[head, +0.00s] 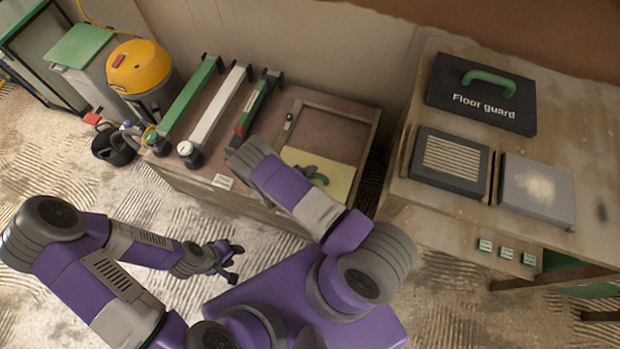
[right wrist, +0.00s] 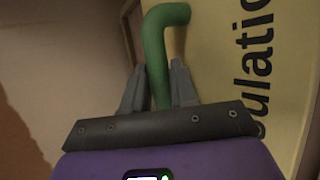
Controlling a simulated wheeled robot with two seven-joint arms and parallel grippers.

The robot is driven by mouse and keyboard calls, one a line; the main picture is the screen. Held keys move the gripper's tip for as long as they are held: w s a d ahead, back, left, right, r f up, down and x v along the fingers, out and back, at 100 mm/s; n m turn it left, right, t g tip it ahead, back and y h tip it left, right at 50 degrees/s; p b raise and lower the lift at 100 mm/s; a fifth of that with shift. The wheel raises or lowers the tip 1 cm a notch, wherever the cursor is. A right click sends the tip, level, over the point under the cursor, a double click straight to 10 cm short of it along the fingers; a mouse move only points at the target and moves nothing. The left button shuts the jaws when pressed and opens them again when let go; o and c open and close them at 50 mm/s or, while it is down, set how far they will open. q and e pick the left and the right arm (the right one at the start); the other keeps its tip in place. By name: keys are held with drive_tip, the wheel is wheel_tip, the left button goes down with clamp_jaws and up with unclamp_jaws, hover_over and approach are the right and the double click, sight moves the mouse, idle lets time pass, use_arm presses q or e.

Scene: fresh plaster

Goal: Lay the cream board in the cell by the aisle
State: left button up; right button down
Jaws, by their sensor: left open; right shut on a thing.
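The cream board (head: 341,177) shows in the head view over the near right part of the low table, partly hidden behind my right arm. In the right wrist view the board (right wrist: 222,60) shows dark lettering, partly cut off. My right gripper (right wrist: 158,92) is shut on its green handle (right wrist: 160,45). I cannot tell whether the board touches the table. A shallow framed cell (head: 330,132) lies just behind the board, its floor bare where visible. My left gripper (head: 234,262) is open and empty above the floor, in front of the low table.
Green and white long tools (head: 215,107) lie on the low table's left. A yellow-topped vacuum (head: 140,68) stands beyond. On the right bench are a black "Floor guard" board (head: 483,112), a ribbed dark pad (head: 450,160) and a grey pad (head: 538,190). Ridged floor lies in front.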

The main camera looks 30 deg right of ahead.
wheel_tip(320, 180, down, 3)
drive_tip(key=shift+f+b, duration=0.15)
drive_tip(key=shift+b, duration=0.5)
drive_tip(key=c, duration=0.9)
unclamp_jaws()
